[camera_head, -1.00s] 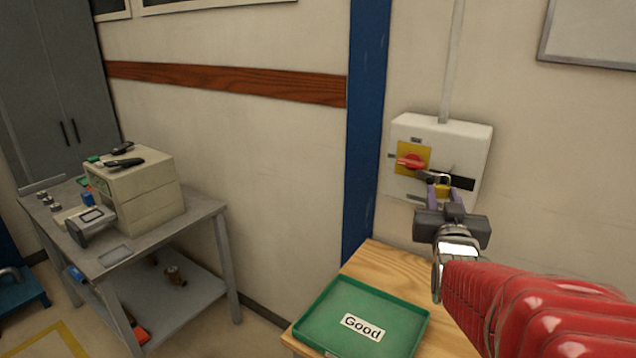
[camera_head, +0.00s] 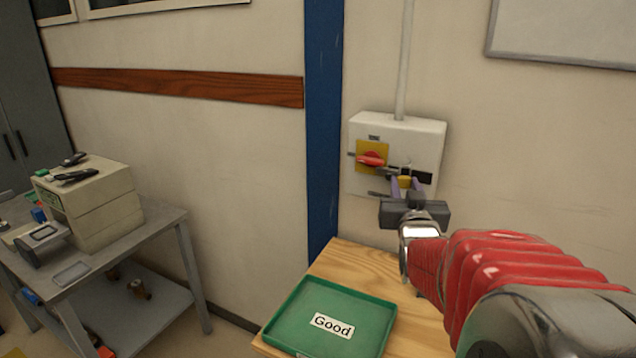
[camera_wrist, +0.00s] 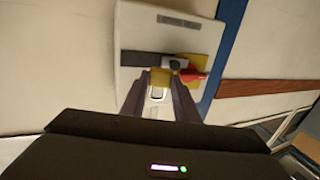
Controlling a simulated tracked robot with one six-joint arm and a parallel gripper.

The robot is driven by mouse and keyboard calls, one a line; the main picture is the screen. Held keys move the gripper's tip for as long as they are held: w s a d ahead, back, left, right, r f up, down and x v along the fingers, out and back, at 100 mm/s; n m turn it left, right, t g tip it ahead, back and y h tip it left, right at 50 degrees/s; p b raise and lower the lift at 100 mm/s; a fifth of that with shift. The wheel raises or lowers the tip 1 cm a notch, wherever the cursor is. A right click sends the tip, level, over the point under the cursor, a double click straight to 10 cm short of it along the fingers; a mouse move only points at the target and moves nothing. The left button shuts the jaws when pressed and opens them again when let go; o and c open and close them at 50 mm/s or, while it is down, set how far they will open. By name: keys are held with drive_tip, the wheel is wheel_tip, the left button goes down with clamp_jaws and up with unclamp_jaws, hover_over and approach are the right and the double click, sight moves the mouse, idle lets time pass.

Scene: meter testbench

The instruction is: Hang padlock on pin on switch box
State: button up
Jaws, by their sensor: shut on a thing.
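The white switch box (camera_head: 420,140) is mounted on the wall, with a red rotary handle (camera_head: 369,160) on a yellow plate. A dark bar or pin (camera_head: 424,177) shows beside the handle. My gripper (camera_head: 405,184) is in front of the box, its purple fingers shut on the yellow padlock (camera_head: 404,182). In the wrist view the padlock (camera_wrist: 158,78) sits between the fingertips, close to the dark bar (camera_wrist: 143,60) and the red handle (camera_wrist: 194,75). The shackle is mostly hidden, and I cannot tell whether it is around the pin.
A wooden table (camera_head: 349,262) below the box bears a green tray (camera_head: 380,322) labelled "Good". A blue post (camera_head: 322,130) stands left of the box. A grey bench (camera_head: 165,222) with a beige device (camera_head: 100,205) is at the left.

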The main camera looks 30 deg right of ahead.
sight(408, 185)
drive_tip(key=shift+w+d+f, duration=0.1)
drive_tip(key=shift+w+d, duration=0.7)
drive_tip(key=shift+d, duration=0.2)
drive_tip(key=shift+w+d+f, duration=0.1)
drive_tip(key=shift+w+d, duration=0.7)
drive_tip(key=shift+d, duration=0.2)
drive_tip(key=shift+f, duration=0.2)
drive_tip(key=o, duration=1.2)
drive_tip(key=shift+s+d+f, duration=0.1)
drive_tip(key=shift+c, duration=0.2)
drive_tip(key=shift+s+a, duration=0.5)
drive_tip(key=shift+a, duration=0.4)
drive_tip(key=s+a, duration=0.4)
drive_tip(key=a, duration=0.1)
drive_tip(key=shift+s+a+r, duration=0.15)
drive_tip(key=shift+a+r, duration=0.05)
